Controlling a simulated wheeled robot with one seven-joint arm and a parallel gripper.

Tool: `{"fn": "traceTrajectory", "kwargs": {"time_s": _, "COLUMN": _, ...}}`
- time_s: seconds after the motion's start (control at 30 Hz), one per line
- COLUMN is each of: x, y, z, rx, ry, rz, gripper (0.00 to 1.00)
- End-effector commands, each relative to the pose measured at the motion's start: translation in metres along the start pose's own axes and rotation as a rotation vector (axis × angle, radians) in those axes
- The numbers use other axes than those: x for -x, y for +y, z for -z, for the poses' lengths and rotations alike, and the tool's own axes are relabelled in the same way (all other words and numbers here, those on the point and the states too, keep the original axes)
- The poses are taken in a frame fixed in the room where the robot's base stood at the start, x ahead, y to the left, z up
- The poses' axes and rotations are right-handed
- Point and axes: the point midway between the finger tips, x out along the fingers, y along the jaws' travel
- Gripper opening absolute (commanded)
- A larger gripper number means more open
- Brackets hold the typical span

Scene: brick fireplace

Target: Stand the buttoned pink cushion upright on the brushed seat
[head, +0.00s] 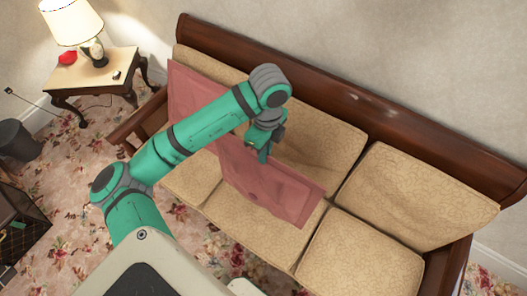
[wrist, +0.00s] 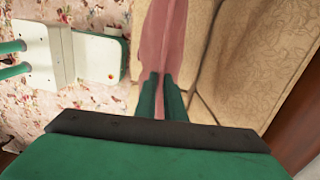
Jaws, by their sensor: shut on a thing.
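The pink cushion (head: 288,194) is a large flat rose-coloured square over the left part of the sofa, partly covered by my arm in the head view. My gripper (head: 263,152) is at its upper edge. In the wrist view my two green fingers (wrist: 160,92) are closed on the cushion (wrist: 163,35), which shows as a narrow pink strip, nearly edge-on. The beige patterned seat (head: 247,220) lies below and in front of it. The cushion stands steeply, somewhat tilted; whether its lower edge touches the seat is hidden. I cannot make out its button clearly.
The sofa has a dark wooden frame (head: 420,95) and beige back cushions (head: 415,195) behind. The right seat cushion (head: 360,268) is clear. A side table (head: 95,75) with a lamp (head: 70,22) stands at the left end, beyond the wooden armrest (head: 137,118).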

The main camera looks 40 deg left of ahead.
Motion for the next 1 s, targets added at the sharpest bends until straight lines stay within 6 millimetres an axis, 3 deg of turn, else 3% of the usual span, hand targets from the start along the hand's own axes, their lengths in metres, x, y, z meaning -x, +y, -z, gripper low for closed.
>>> {"fn": "traceTrajectory", "kwargs": {"time_s": 0.9, "x": -0.07, "y": -0.08, "z": 0.002, "rx": -0.005, "ry": -0.001, "rz": -0.002, "gripper": 0.0}}
{"fn": "traceTrajectory", "kwargs": {"time_s": 1.0, "x": -0.077, "y": -0.082, "z": 0.003, "rx": -0.006, "ry": -0.001, "rz": -0.001, "gripper": 0.0}}
